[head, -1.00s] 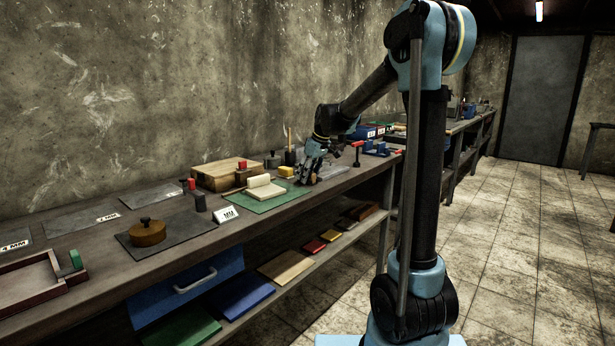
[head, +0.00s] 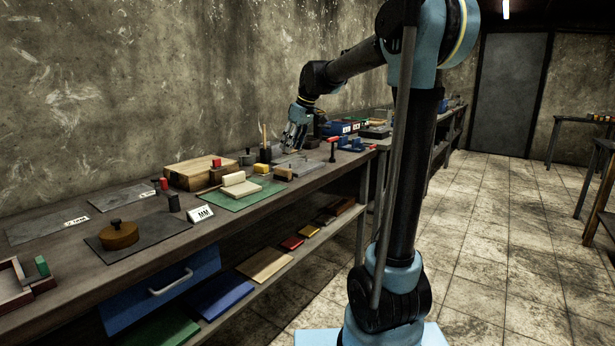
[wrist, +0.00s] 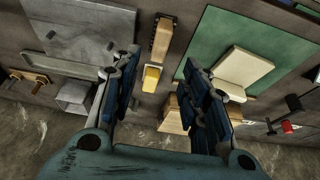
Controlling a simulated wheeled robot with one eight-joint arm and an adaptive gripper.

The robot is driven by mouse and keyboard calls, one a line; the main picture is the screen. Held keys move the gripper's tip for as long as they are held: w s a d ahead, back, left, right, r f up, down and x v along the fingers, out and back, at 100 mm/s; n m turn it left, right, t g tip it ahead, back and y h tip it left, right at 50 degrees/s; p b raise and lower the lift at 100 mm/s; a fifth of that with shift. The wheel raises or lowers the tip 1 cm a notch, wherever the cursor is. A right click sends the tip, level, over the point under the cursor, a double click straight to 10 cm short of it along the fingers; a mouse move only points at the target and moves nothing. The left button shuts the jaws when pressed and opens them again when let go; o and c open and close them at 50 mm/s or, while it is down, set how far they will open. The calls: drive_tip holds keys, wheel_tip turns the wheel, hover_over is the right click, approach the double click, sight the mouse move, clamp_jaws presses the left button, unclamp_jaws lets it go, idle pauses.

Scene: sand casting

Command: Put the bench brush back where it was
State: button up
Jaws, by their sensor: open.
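The bench brush (head: 283,174) appears to be the small brown wooden piece lying on the bench, between the green mat (head: 250,196) and the grey plate (head: 300,163). In the wrist view the brush (wrist: 162,38) has a wooden top and a darker edge, and lies ahead of my fingers, touching neither. My gripper (head: 292,150) is open and empty above the back of the bench, near the wall. In the wrist view its blue fingers (wrist: 163,62) stand wide apart, with a yellow block (wrist: 151,78) showing between them.
A red-topped tool (head: 333,148) and blue boxes (head: 340,127) are to the right. A round wooden piece (head: 119,235) sits on a dark plate at the near left. The wall is close behind.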

drive_tip(key=s+d+f+m+h, duration=0.1)
drive_tip(key=s+d+f+m, duration=0.2)
drive_tip(key=s, duration=0.9)
drive_tip(key=s+d+f+m+h, duration=0.1)
drive_tip(key=s+d+f+m, duration=0.2)
drive_tip(key=s+d+f, duration=0.7)
drive_tip(key=s+d+f+m+h, duration=0.1)
drive_tip(key=s+d+f+m, duration=0.3)
drive_tip(key=s+d+f, duration=0.3)
drive_tip(key=s+f, duration=0.5)
drive_tip(key=s, duration=0.4)
drive_tip(key=shift+g, duration=0.3)
drive_tip(key=shift+w+f, duration=0.3)
drive_tip(key=shift+w, duration=0.2)
drive_tip(key=shift+c, duration=0.8)
drive_tip(key=shift+s+a, duration=0.1)
drive_tip(key=shift+a, duration=0.05)
